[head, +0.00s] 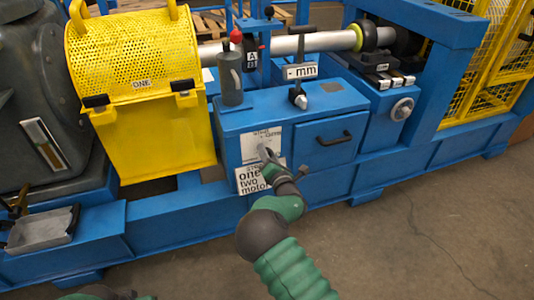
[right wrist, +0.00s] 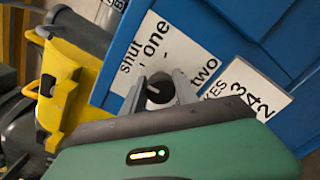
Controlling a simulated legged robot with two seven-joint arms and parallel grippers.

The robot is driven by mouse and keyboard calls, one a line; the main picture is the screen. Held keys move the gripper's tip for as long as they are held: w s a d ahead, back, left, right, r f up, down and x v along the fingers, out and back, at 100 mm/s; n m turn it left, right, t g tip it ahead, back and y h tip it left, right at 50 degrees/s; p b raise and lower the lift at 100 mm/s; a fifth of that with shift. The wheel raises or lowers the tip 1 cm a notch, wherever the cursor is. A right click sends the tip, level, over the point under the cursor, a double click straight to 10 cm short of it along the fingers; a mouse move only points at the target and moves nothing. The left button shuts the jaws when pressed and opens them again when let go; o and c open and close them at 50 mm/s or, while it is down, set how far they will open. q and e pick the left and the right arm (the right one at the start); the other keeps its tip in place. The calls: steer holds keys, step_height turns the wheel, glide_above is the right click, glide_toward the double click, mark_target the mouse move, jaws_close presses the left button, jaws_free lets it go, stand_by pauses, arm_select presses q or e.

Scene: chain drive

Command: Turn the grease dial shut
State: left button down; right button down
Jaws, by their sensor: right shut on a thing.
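The grease dial (right wrist: 160,88) is a small dark round knob on a white plate lettered "shut", "one" and "two" (right wrist: 172,50) in the right wrist view. My right gripper (right wrist: 159,92) is shut on the dial, with one grey finger on each side of it. In the head view the right gripper (head: 266,156) reaches the front of the blue cabinet (head: 240,115) at its white plates and hides the dial. Which word the dial points to cannot be made out. My left gripper is not in view.
A second white plate with numbers (right wrist: 248,90) sits beside the dial plate. A blue drawer with a black handle (head: 333,138) is right of the dial. A yellow perforated guard (head: 155,125) stands to the left. A grey bottle (head: 231,82) stands on the cabinet top.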

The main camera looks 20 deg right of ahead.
steer(key=shift+s+a+f, duration=0.1)
steer(key=shift+f, duration=0.3)
steer(key=c, duration=1)
jaws_free()
steer(key=shift+o, duration=0.3)
steer(key=shift+r, duration=0.2)
